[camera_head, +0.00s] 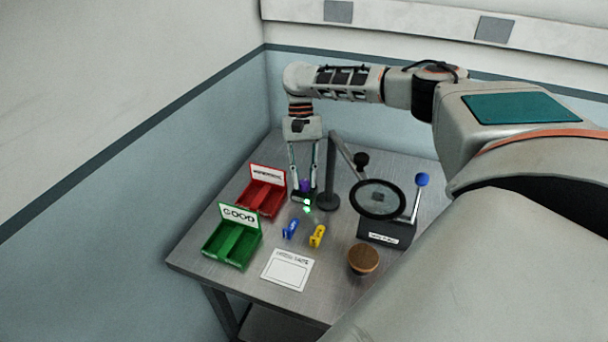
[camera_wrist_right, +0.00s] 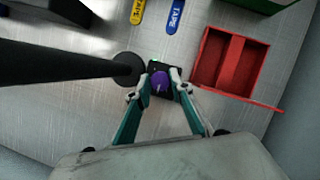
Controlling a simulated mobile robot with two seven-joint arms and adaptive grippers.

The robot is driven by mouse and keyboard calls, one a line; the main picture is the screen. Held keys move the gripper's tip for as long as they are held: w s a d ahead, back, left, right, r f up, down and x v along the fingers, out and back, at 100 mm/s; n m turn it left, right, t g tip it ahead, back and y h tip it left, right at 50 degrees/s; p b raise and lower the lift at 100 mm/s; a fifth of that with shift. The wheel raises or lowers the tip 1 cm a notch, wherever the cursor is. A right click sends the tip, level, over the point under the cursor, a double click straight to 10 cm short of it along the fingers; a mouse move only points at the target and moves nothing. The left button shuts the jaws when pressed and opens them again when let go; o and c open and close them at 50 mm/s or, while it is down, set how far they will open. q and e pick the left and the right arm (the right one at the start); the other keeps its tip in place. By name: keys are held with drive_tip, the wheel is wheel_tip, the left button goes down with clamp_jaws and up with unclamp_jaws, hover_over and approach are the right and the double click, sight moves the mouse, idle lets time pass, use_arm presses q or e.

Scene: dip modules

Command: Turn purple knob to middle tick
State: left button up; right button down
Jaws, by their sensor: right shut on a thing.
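The purple knob (camera_wrist_right: 160,84) sits on a small dark box (camera_wrist_right: 165,68) on the table, beside the round black base of a stand. In the head view the knob (camera_head: 305,186) is partly hidden by my gripper. My right gripper (camera_wrist_right: 161,80) reaches down from above and is shut on the purple knob, one fingertip on each side. In the head view my right gripper (camera_head: 304,190) stands upright over the knob. A pale pointer line shows on the knob, but the ticks are too small to read. A green light (camera_head: 307,209) glows at the front of the box. My left gripper does not show.
A red bin (camera_head: 268,211) and a green bin (camera_head: 245,250) stand to the left. A black magnifier stand (camera_head: 331,165) rises close to the right. Blue (camera_head: 290,229) and yellow (camera_head: 317,236) pieces lie in front. A blue-tipped lever box (camera_head: 385,236) and a brown round object (camera_head: 363,258) are further right.

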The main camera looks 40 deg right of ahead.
idle(0.5)
drive_tip(key=c, duration=1.8)
unclamp_jaws()
drive_tip(key=v, duration=1.2)
